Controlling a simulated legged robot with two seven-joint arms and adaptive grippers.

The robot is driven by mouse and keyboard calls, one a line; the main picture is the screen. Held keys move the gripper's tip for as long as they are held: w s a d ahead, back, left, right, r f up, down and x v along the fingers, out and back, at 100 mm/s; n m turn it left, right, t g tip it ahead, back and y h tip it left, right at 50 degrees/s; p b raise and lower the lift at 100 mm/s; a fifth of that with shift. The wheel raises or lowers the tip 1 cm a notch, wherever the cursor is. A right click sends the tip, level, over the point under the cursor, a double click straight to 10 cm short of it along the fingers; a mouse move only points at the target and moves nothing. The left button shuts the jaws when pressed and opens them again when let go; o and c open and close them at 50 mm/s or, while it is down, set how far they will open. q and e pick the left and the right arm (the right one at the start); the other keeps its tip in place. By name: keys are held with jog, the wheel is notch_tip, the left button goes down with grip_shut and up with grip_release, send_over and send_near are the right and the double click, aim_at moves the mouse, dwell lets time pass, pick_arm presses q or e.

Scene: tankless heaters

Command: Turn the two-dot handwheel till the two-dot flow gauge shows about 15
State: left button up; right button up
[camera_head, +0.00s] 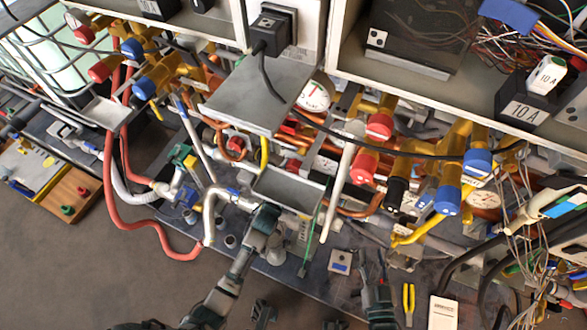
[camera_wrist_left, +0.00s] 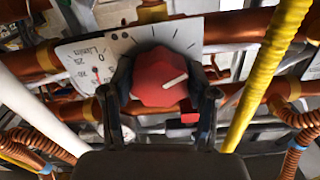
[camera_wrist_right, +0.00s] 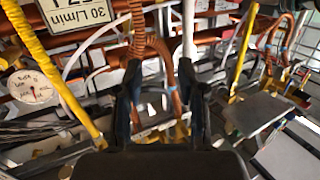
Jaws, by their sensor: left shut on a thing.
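A red handwheel (camera_wrist_left: 158,78) with a white pointer line sits on a pale plate (camera_wrist_left: 185,32) with dark tick marks in the left wrist view. My left gripper (camera_wrist_left: 160,92) is shut around the handwheel, a finger on each side. A round-scale flow gauge (camera_wrist_left: 86,66) marked L/min with a red needle is left of it, partly cut off by the plate; its exact reading is too small to tell. In the head view my left gripper (camera_head: 268,212) reaches under a grey box, which hides the handwheel. My right gripper (camera_wrist_right: 160,85) is open and empty.
A yellow hose (camera_wrist_left: 268,70) and copper pipes (camera_wrist_left: 238,25) run close beside the left gripper. Another gauge (camera_wrist_right: 33,88) and a 30 L/min plate (camera_wrist_right: 78,12) show in the right wrist view. Pliers (camera_head: 408,302) and a white box (camera_head: 442,312) lie at the front.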

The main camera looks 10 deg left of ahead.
pick_arm(q)
jog(key=n+p, duration=0.1)
jog(key=n, duration=0.1)
jog(key=n+p, duration=0.1)
jog(key=shift+r+n+p, duration=0.2)
jog(key=shift+n+p, duration=0.2)
jog(key=n+p, duration=0.1)
jog(key=n, duration=0.2)
jog(key=shift+f+n+p, duration=0.15)
jog(key=shift+n+p, duration=0.15)
jog(key=shift+p, duration=0.05)
jog(key=shift+f+n, duration=0.1)
jog(key=shift+n, duration=0.7)
pick_arm(e)
jog(key=s+d+f+g+h, duration=0.3)
jog(key=s+d+f+g, duration=0.2)
jog(key=s+f+g, duration=0.5)
jog(key=shift+s, duration=0.55)
pick_arm(q)
jog(key=o, duration=1.2)
jog(key=shift+c, duration=0.2)
pick_arm(e)
jog(key=shift+a, duration=0.1)
pick_arm(q)
jog(key=s+a, duration=0.2)
jog(key=s, duration=0.9)
jog(key=shift+s+a, duration=0.15)
jog(key=shift+s, duration=0.25)
